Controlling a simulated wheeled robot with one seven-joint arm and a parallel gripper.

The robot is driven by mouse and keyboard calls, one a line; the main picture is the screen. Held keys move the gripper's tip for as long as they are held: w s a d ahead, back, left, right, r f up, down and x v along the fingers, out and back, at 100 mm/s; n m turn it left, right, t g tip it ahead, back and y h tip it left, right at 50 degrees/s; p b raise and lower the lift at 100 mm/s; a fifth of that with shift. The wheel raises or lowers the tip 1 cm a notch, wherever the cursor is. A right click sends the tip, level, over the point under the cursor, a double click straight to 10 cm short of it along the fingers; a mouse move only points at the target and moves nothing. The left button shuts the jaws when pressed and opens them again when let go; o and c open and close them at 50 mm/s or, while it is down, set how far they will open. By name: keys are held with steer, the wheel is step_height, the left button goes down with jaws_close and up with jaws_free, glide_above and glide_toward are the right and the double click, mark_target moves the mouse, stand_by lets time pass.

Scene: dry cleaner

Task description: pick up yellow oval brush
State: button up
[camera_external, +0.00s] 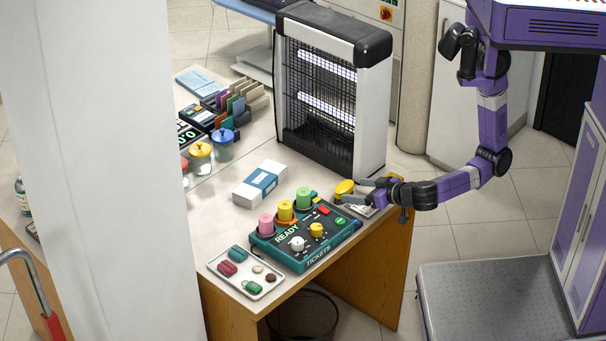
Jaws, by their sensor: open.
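A yellow oval thing, which looks like the yellow oval brush (344,187), is at the right end of the counter, just past the ticket machine. My gripper (353,190) reaches in from the right, low over the counter edge. Its jaws are open, with the fingers pointing left at the brush. The fingertips are at or very near the brush's right side. I cannot tell whether they touch it. The brush's underside and right end are partly hidden by the fingers.
A green ticket machine (303,236) with coloured rolls stands close in front of the brush. A tall insect-killer lamp (333,88) stands behind it. A white-and-blue box (260,184) and a small tray (249,288) lie to the left. The counter's right edge is close under my gripper.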

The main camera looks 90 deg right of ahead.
mark_target(350, 190)
steer(key=p+x, duration=0.1)
steer(key=x, duration=0.4)
steer(key=shift+w+f, duration=0.15)
steer(key=shift+w, duration=0.2)
steer(key=c, duration=1.2)
